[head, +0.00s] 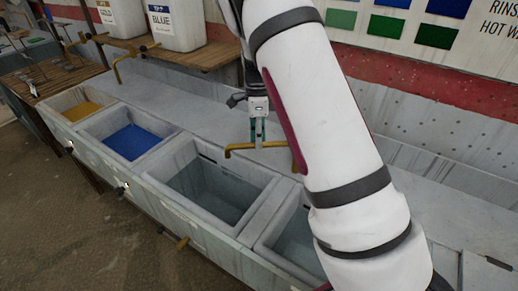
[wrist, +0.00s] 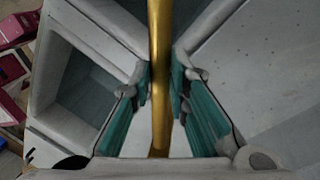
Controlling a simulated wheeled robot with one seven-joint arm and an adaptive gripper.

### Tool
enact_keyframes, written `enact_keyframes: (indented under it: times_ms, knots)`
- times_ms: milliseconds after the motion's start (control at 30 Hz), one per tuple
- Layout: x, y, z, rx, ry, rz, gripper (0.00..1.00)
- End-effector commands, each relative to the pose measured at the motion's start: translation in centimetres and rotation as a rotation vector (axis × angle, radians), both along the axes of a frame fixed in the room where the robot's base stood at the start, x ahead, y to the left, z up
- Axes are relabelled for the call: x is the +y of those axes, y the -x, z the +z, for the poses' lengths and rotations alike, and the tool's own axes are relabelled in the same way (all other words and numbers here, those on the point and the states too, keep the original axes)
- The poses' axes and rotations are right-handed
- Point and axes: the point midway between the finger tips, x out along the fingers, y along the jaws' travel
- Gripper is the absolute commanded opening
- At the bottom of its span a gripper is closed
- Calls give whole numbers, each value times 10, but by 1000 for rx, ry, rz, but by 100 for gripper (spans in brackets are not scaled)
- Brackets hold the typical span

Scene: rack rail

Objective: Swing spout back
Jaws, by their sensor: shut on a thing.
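The brass spout (head: 258,146) stands behind the wash basins and reaches out sideways in the head view, with a short downturned end at its left. In the wrist view the spout (wrist: 158,70) runs as a gold bar from top to bottom through the middle. My gripper (head: 257,143) is at the spout from above. In the wrist view my gripper (wrist: 159,85) has its two teal-padded fingers on either side of the bar, shut on it.
A grey empty basin (head: 215,192) lies in front of the spout. Further left are a basin with blue liquid (head: 131,141) and one with yellow (head: 84,110). Another brass tap (head: 128,54) stands at the left. A white container (head: 176,22) sits on a wooden shelf behind.

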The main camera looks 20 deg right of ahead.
Motion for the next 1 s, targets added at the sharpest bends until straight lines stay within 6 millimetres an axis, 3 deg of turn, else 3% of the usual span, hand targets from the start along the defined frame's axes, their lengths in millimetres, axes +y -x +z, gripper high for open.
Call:
enact_keyframes:
  times_ms: [400,1000]
  knots:
    - [-25,-42,-2,-3,0,-373,0]
    - [-48,-59,0,-1,1,-618,0]
